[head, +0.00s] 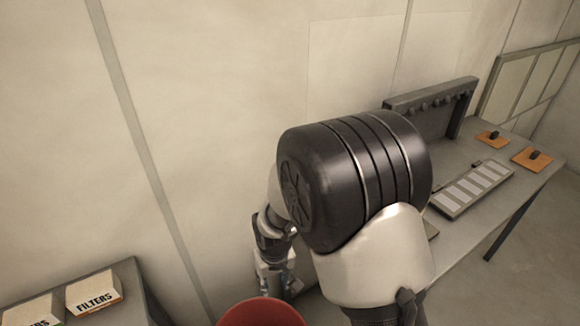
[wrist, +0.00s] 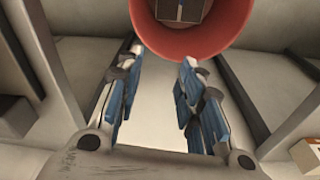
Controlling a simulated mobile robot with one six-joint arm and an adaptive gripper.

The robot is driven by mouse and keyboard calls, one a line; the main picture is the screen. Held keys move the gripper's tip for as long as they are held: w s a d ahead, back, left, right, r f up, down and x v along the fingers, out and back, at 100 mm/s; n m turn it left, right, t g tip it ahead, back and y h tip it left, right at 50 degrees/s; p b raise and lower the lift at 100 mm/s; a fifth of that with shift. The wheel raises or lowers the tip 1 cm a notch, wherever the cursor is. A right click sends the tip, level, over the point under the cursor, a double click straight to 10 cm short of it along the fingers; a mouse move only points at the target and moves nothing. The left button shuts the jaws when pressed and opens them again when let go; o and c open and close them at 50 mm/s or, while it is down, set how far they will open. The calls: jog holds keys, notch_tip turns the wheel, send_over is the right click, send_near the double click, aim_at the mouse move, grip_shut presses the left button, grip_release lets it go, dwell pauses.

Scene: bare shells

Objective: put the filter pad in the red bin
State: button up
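The red bin (wrist: 190,40) is at the top of the wrist view, its mouth facing me. Its rim also shows at the bottom edge of the head view (head: 260,313). In the head view my gripper (head: 274,278) is just above and behind the bin's rim, partly hidden. No other candidate for the filter pad shows.
A table at lower left holds white boxes, one marked FILTERS (head: 94,292). A long grey bench at right carries a slotted tray (head: 472,189), a rack (head: 432,105) and orange pads with dark knobs (head: 532,157). A plain wall (head: 220,120) stands close behind my arm.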

jog(key=s+d+r+m+t, duration=0.1)
jog(key=s+d+r, duration=0.3)
jog(key=r, duration=0.6)
jog(key=s+d+r+m+t, duration=0.1)
jog(key=s+d+r, duration=0.1)
jog(key=d+r, duration=0.6)
jog(key=s+d+r+m, duration=0.1)
jog(key=s+d+r, duration=0.1)
jog(key=s, duration=0.2)
jog(key=s+d+r+t, duration=0.1)
jog(key=s+d+r, duration=0.1)
jog(key=s, duration=0.3)
jog(key=s+d+r+m, duration=0.1)
jog(key=s+d+r, duration=0.1)
jog(key=s+r, duration=0.2)
jog(key=shift+s+d+m+h, duration=0.15)
jog(key=shift+s+m+h, duration=0.15)
jog(key=shift+s, duration=0.25)
